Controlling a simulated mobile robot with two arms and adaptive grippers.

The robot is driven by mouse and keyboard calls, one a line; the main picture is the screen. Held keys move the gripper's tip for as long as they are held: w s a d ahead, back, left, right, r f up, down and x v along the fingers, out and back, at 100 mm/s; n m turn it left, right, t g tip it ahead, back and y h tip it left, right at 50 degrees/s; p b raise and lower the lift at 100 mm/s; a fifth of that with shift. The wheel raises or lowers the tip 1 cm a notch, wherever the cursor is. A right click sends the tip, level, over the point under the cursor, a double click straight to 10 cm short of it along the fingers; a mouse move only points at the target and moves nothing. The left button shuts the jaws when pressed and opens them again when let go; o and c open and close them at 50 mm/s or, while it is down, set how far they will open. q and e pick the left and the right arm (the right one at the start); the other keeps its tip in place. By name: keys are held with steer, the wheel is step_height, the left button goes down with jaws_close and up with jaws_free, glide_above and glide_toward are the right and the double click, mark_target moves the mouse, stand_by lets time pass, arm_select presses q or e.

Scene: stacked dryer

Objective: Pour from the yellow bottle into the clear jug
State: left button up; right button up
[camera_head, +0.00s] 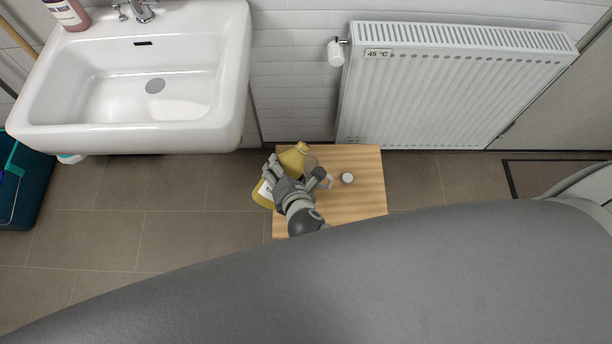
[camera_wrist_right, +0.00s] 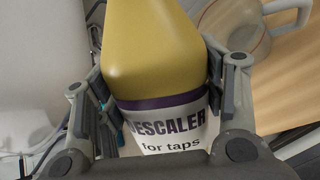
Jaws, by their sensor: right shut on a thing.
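The yellow bottle (camera_head: 295,158), with a white label reading "DESCALER for taps", is tilted, its yellow top pointing up and right in the head view. My right gripper (camera_head: 278,183) is shut on it. In the right wrist view the bottle (camera_wrist_right: 158,50) sits between the two fingers (camera_wrist_right: 160,95); its mouth is out of that picture. The clear jug stands on the wooden table, partly hidden behind the gripper and bottle in the head view. The jug (camera_wrist_right: 240,35) shows at the top right of the wrist view, beside the bottle. My left gripper is not in view.
A small round white thing (camera_head: 347,178) lies on the small wooden table (camera_head: 362,202), right of the jug. A radiator (camera_head: 440,90) is behind the table. A white sink (camera_head: 190,105) with a pink bottle (camera_head: 68,12) is at the left. Tiled floor lies around.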

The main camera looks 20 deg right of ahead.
steer(key=shift+s+a+f+m+g+y+p, duration=0.1)
steer(key=shift+a+f+m+g+y+p, duration=0.2)
steer(key=shift+p, duration=1.25)
stand_by(2.6)
steer(key=shift+f+m+g+y+p, duration=0.45)
steer(key=shift+f+y+p, duration=0.3)
steer(key=shift+p, duration=0.75)
stand_by(2.3)
